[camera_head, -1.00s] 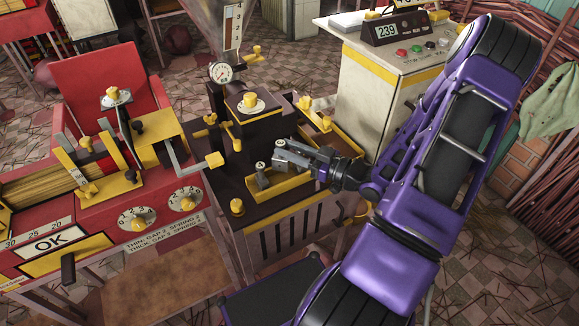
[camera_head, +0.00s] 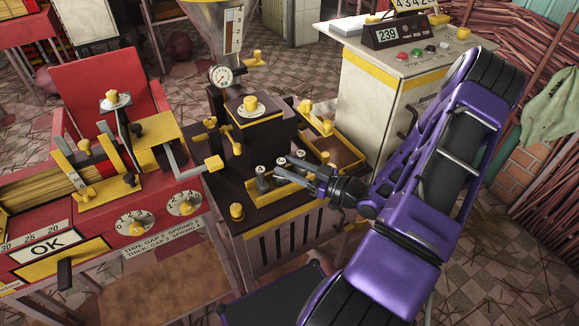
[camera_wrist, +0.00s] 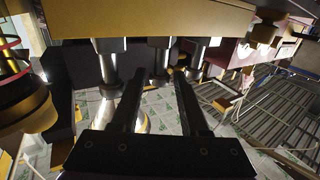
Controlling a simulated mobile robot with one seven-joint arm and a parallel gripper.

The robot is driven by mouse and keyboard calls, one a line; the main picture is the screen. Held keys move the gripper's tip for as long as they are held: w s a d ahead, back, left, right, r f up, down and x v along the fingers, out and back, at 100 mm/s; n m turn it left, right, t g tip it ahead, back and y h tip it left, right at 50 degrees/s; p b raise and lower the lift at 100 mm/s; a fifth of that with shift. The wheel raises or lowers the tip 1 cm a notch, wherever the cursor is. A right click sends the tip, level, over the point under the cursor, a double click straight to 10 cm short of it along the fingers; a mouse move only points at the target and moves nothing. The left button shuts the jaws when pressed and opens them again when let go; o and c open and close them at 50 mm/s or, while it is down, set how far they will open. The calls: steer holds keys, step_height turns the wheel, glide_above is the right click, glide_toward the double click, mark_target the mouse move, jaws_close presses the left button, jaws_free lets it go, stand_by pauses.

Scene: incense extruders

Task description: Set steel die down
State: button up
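Several steel dies stand upright in a row in a yellow-edged tray (camera_head: 264,199) on the dark machine bench: a left die (camera_head: 262,174), a middle die (camera_head: 281,163) and a right die (camera_head: 300,159). My gripper (camera_head: 285,171) is at the row, reaching in from the right. In the wrist view my gripper (camera_wrist: 158,76) has its two dark fingers apart, and a shiny steel die (camera_wrist: 161,58) stands just beyond and between the tips. One die (camera_wrist: 108,62) shows to the left and another (camera_wrist: 199,54) to the right. Contact with the fingers cannot be made out.
A dark block with a yellow top plate (camera_head: 250,106) and a gauge (camera_head: 221,76) stand behind the dies. A yellow lever handle (camera_head: 214,163) and knob (camera_head: 237,211) are near the left. A white console (camera_head: 385,95) stands behind my arm. A shallow tray (camera_head: 335,150) lies behind right.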

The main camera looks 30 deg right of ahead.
steer(key=shift+r, duration=0.2)
steer(key=v, duration=1.2)
steer(key=shift+p, duration=0.35)
